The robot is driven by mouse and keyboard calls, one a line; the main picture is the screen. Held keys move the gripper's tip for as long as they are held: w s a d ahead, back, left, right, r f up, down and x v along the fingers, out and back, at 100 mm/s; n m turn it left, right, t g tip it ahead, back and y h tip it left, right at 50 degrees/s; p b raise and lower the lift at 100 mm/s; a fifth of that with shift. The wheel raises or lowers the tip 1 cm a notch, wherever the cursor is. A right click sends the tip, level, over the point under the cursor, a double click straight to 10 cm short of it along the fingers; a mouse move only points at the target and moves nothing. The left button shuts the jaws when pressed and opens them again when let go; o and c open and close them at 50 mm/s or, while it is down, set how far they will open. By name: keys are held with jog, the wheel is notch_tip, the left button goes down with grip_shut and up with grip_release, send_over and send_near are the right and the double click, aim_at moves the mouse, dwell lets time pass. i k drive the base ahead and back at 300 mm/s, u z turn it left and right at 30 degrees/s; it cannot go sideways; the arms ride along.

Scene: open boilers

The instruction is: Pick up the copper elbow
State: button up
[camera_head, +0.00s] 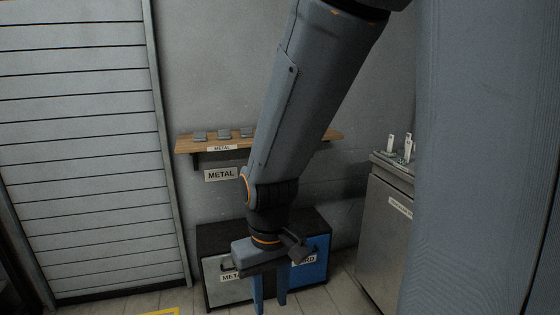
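No copper elbow can be made out in this view. My gripper (269,298) points down near the bottom edge of the picture, in front of the bins. Its two fingers stand apart with a gap between them, and nothing shows between them. My arm crosses the middle of the view and hides part of the wall shelf and the bins.
A wooden shelf (185,146) labelled METAL holds several small grey pieces. Below stand a grey METAL bin (222,289) and a blue bin (318,269). A steel cabinet (385,240) with small upright items is at right, a slatted shutter (80,150) at left. Yellow marking (160,312) lies on the floor.

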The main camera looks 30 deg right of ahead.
aim_at(387, 154)
jog(key=z, duration=0.55)
jog(key=i, duration=1.6)
jog(key=z, duration=0.95)
